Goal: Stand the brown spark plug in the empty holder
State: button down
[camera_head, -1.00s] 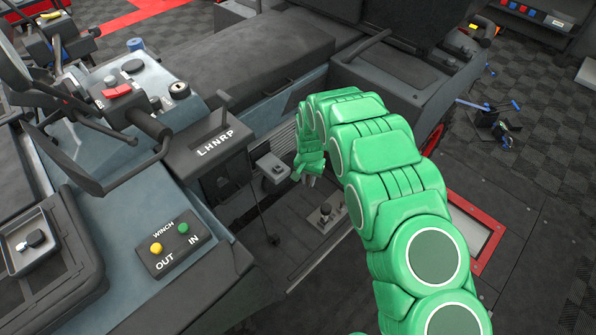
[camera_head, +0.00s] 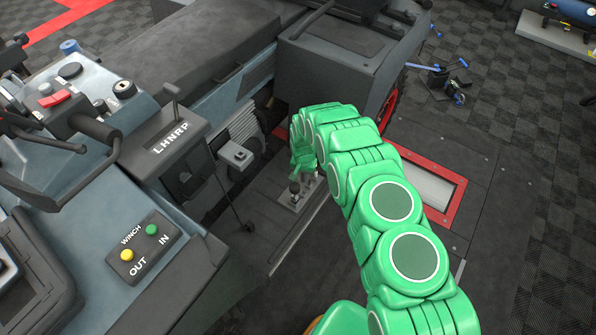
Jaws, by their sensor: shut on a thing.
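My green gripper (camera_head: 304,170) points down over a small grey plate (camera_head: 288,201) in the floor well of the vehicle. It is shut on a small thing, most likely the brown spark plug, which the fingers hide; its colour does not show. A dark knob-like piece (camera_head: 294,187) stands up on the plate just left of the fingertips. The plate's far right part lies behind my gripper, and I cannot make out an empty holder on it. I cannot tell whether the held thing touches the plate.
A grey box (camera_head: 236,155) with a button and a thin black lever (camera_head: 240,205) stand left of the plate. The shifter panel (camera_head: 165,150) and winch panel (camera_head: 146,246) are further left. A red-framed floor plate (camera_head: 430,185) lies right of my arm.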

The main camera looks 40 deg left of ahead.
aim_at(303, 181)
jog(key=shift+s+d+f, duration=0.1)
jog(key=shift+d+f, duration=0.05)
jog(key=shift+f, duration=3.25)
jog(key=shift+m, duration=0.6)
jog(key=shift+m, duration=1.5)
jog(key=shift+f, duration=1.25)
jog(key=shift+f, duration=0.35)
jog(key=shift+f, duration=0.1)
